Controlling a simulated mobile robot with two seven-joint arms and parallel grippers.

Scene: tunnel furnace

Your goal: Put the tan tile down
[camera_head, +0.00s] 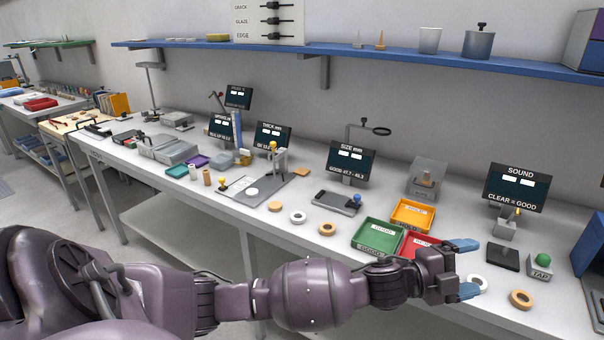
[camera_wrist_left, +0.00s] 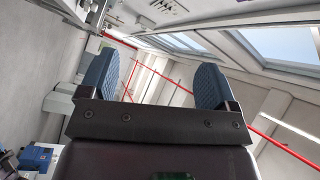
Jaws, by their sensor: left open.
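My left gripper (camera_head: 466,268) reaches in from the left over the front of the bench. Its blue fingertips are apart with nothing visible between them. The left wrist view also shows the two fingers (camera_wrist_left: 152,85) spread and empty, facing windows and a wall. A tan ring-shaped tile (camera_head: 521,299) lies on the bench to the right of the gripper. Another tan ring (camera_head: 327,229) and a plain tan disc (camera_head: 275,206) lie on the bench farther left. I cannot tell which of them is the named tile. My right gripper is not in view.
A white ring (camera_head: 478,283) lies just beside the lower fingertip. A green tray (camera_head: 362,245), a red tray (camera_head: 410,239) and an orange tray (camera_head: 412,215) stand left of the gripper. A black pad (camera_head: 502,257) and a green-button box (camera_head: 541,265) stand to its right.

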